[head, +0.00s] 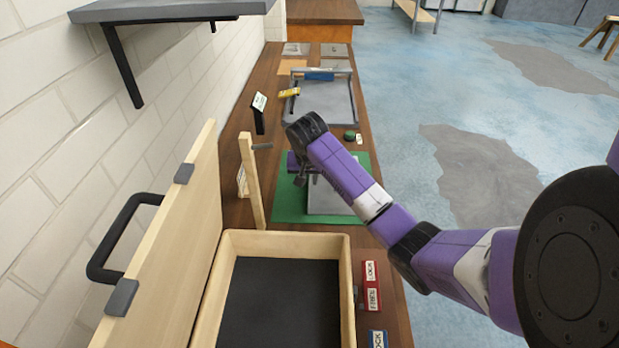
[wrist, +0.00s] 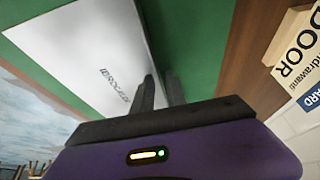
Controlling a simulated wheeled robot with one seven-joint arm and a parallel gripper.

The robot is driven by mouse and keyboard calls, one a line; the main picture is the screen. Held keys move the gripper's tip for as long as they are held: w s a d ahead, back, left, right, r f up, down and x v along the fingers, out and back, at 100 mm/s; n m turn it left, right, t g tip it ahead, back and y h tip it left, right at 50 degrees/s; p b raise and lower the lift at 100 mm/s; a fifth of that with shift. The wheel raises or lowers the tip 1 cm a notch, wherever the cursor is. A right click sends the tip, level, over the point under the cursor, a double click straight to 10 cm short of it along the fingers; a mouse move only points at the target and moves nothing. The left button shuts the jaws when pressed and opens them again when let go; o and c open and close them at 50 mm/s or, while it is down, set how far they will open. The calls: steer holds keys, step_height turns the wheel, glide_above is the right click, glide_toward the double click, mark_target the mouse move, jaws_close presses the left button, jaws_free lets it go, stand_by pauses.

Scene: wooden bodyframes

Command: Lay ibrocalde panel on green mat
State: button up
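The ibrocalde panel (wrist: 85,50) is a flat silver-grey plate with its name printed near one edge. In the head view the panel (head: 328,196) lies over the green mat (head: 290,207), partly hidden by my arm. The mat (wrist: 188,40) shows on both sides of the panel in the wrist view. My gripper (wrist: 160,90) is at the panel's edge, one finger in front of the panel and the other in front of the mat. A narrow gap shows between the fingers. In the head view my gripper (head: 301,180) is low over the mat's left part.
An open wooden box (head: 230,285) with a dark inside and raised lid (head: 180,250) stands in front. Red and blue labelled blocks (head: 371,285) lie to its right. A grey tray (head: 325,108) is behind the mat. A shelf (head: 165,10) juts from the left wall.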

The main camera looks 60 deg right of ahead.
stand_by(0.3)
steer(key=shift+r, duration=0.25)
steer(key=v, duration=1.2)
steer(key=shift+p, duration=0.35)
steer(key=shift+f, duration=0.1)
